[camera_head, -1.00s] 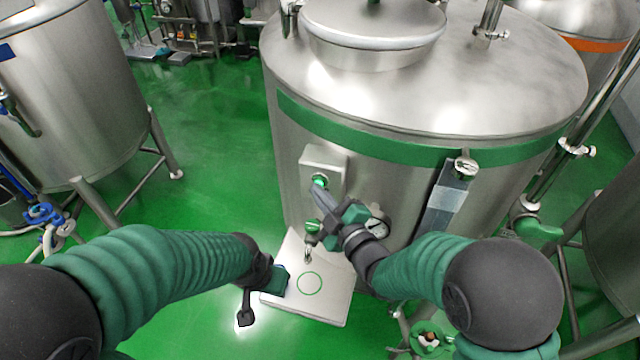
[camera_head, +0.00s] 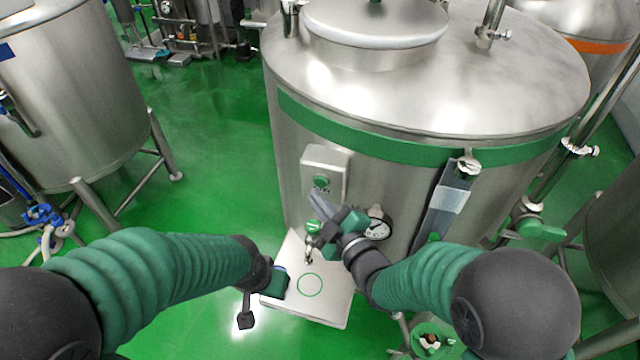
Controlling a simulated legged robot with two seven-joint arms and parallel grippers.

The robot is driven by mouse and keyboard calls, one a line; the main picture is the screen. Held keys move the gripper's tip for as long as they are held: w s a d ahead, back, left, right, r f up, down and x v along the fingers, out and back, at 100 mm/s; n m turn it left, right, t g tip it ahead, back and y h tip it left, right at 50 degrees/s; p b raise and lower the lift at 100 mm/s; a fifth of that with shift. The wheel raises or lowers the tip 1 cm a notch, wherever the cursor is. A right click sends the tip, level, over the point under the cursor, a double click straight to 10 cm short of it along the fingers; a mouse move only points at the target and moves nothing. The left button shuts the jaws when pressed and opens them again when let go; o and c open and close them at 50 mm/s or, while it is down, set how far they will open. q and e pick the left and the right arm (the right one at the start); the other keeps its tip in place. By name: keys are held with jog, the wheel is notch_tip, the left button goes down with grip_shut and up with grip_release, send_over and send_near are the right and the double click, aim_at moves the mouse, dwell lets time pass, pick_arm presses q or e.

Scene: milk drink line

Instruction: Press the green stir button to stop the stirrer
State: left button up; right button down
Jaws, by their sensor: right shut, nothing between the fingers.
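The green stir button (camera_head: 321,181) sits on a pale box (camera_head: 326,162) on the front of the steel tank (camera_head: 400,112). It is in full view, and nothing touches it. My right gripper (camera_head: 315,198) is shut and empty, its fingertips a little below and apart from the button. My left gripper (camera_head: 262,298) hangs low at the left edge of the white shelf; its fingers are too small and dark to tell whether they are open or shut.
A tap with a green handle (camera_head: 313,228) is just below my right fingertips. A dial gauge (camera_head: 378,226) is right of my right gripper. The white shelf (camera_head: 330,308) with a green ring is bare. Other tanks stand left and right.

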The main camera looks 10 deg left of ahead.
jog(key=shift+s+a+b, duration=0.1)
jog(key=shift+s+b, duration=0.5)
jog(key=shift+s, duration=2.25)
